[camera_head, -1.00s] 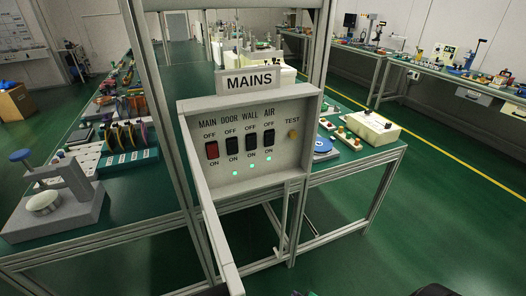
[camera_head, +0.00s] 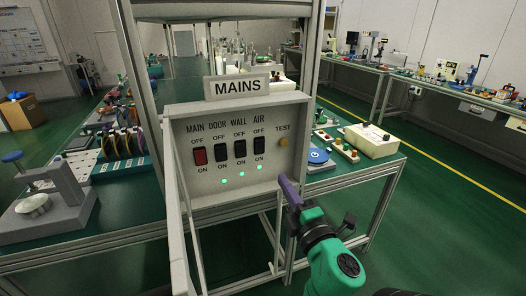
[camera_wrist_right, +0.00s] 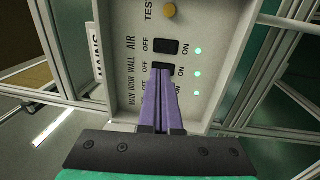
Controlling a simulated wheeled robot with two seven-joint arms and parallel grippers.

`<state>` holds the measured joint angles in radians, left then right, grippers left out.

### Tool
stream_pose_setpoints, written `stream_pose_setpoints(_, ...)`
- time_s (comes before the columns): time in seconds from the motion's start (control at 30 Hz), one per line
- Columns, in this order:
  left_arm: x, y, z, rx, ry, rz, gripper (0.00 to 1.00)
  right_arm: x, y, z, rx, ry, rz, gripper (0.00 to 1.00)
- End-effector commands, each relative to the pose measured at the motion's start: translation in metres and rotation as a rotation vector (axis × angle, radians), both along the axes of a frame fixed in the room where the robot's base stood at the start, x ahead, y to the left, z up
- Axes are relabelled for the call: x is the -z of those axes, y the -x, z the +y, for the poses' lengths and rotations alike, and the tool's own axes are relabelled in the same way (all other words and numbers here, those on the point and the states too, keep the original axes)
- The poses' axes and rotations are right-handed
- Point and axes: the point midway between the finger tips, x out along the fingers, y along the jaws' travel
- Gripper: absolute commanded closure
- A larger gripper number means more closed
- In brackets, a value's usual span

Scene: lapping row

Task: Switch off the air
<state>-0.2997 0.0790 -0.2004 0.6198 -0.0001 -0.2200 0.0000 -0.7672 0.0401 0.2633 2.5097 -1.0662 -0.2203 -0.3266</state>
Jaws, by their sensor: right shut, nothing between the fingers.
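The grey MAINS panel (camera_head: 270,112) has a red MAIN switch (camera_head: 200,156) and black DOOR (camera_head: 221,152), WALL (camera_head: 240,148) and AIR (camera_head: 259,145) switches, with OFF above and ON below. The AIR switch also shows in the right wrist view (camera_wrist_right: 167,47). A green lamp (camera_head: 260,167) is lit below AIR; two more are lit to its left. My right gripper (camera_head: 283,178), with purple fingers, is shut and empty, right of and below AIR. In the wrist view its tips (camera_wrist_right: 161,72) overlap the WALL switch; contact cannot be told. My left gripper is out of view.
A yellow TEST button (camera_head: 283,142) sits right of AIR on the panel. Metal posts (camera_head: 136,75) and a rail (camera_head: 176,215) stand left of the switches. A bench (camera_head: 350,168) with small parts lies behind. Green floor is open at the right.

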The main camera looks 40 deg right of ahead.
Motion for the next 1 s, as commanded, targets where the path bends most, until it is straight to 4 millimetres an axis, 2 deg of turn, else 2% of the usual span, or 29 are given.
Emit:
stream_pose_setpoints(0.17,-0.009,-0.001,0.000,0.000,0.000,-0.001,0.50,-0.006,-0.016,-0.004,-0.004,0.001,-0.004,1.00)
stream_pose_setpoints(0.43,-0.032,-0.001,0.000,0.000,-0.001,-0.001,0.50,-0.015,-0.070,-0.024,-0.002,0.002,-0.004,1.00)
stream_pose_setpoints(0.7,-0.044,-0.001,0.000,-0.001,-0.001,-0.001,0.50,-0.018,-0.119,-0.042,0.000,-0.001,-0.001,1.00)
stream_pose_setpoints(0.83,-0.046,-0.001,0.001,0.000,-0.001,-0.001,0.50,-0.017,-0.130,-0.045,0.000,-0.003,0.000,1.00)
stream_pose_setpoints(1.0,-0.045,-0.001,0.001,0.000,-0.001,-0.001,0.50,-0.017,-0.131,-0.046,-0.001,-0.003,0.000,1.00)
